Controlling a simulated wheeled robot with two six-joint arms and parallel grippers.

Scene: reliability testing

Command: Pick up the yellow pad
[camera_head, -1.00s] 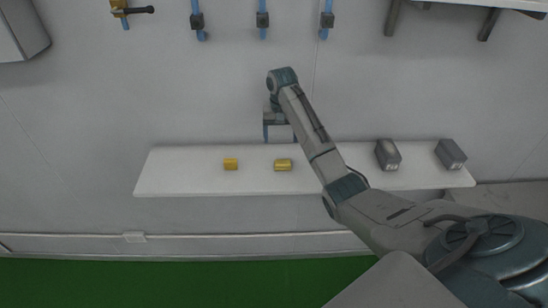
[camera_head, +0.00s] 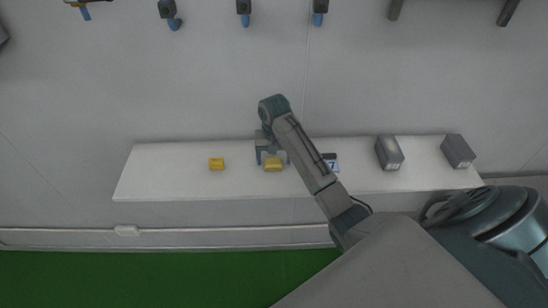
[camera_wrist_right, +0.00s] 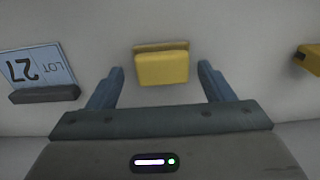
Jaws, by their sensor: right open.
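A yellow pad (camera_head: 273,166) lies on the white shelf, just by the fingertips of my right gripper (camera_head: 272,157). In the right wrist view this yellow pad (camera_wrist_right: 161,66) sits ahead, between the two spread fingers of my right gripper (camera_wrist_right: 160,70), with a gap on each side. The right gripper is open and empty. A second yellow pad (camera_head: 216,163) lies to the left on the shelf; it also shows at the right edge of the right wrist view (camera_wrist_right: 310,59). My left gripper is not in view.
The white shelf (camera_head: 160,180) runs along the wall. A card marked LOT 27 (camera_wrist_right: 40,64) stands in a dark holder beside the near pad, partly hidden by my arm in the head view. Two grey boxes (camera_head: 390,153) (camera_head: 458,151) stand at the right. The shelf's left end is clear.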

